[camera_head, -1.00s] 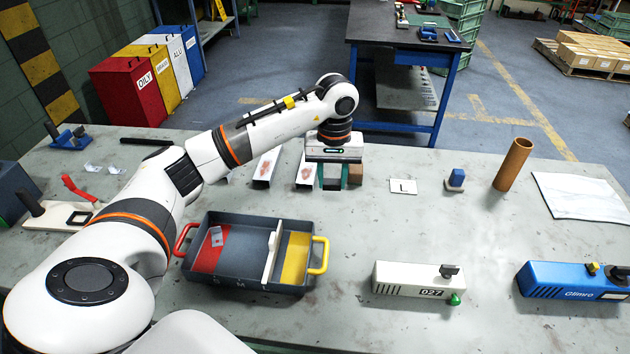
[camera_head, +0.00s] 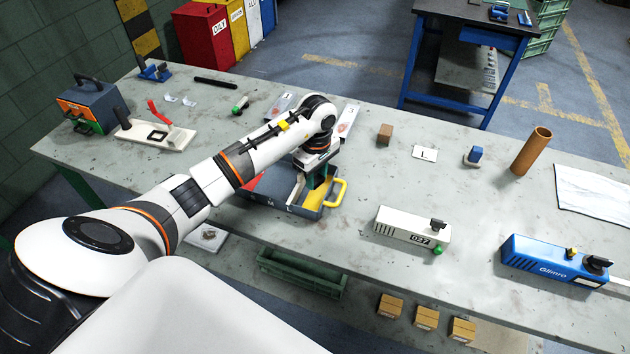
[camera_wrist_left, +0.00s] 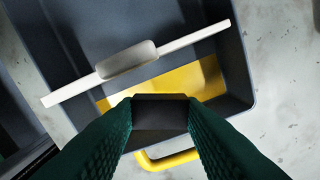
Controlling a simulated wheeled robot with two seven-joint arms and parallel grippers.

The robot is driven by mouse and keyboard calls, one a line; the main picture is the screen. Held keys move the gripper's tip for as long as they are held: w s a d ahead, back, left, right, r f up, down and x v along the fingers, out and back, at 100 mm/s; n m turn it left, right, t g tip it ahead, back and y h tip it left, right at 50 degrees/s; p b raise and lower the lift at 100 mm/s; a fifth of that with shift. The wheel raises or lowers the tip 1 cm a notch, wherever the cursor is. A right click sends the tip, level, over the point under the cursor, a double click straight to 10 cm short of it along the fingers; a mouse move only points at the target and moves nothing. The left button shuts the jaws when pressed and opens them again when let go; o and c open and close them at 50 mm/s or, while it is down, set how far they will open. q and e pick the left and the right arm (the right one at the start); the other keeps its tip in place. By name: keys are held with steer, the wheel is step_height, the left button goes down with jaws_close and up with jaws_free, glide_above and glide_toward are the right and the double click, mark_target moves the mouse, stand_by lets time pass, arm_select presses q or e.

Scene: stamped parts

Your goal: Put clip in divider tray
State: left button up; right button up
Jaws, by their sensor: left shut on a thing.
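The divider tray (camera_head: 268,204) is dark grey, with a white divider, a yellow floor patch on the right and a yellow handle (camera_head: 340,192). My left gripper (camera_head: 316,184) points down over its right, yellow part. In the left wrist view, the gripper's green fingers (camera_wrist_left: 160,115) are shut on a dark, blocky piece, which I take for the clip (camera_wrist_left: 160,111). The piece shows over the yellow floor and the tray's (camera_wrist_left: 241,70) near wall; its height above the floor is hard to tell. My arm hides part of the tray. My right gripper is out of view.
A white box marked 027 (camera_head: 405,226) stands right of the tray, with a blue Glimro box (camera_head: 545,262) farther right. A brown block (camera_head: 385,133), a card marked L (camera_head: 425,153) and a brown tube (camera_head: 530,152) stand behind. The table between is clear.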

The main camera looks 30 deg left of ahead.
mark_target(317, 180)
arm_select(q)
steer(key=shift+s+d+f, duration=0.1)
steer(key=shift+f, duration=0.25)
step_height(317, 180, down, 2)
steer(key=shift+f+p, duration=0.2)
steer(key=shift+p, duration=0.15)
steer(key=shift+f, duration=0.3)
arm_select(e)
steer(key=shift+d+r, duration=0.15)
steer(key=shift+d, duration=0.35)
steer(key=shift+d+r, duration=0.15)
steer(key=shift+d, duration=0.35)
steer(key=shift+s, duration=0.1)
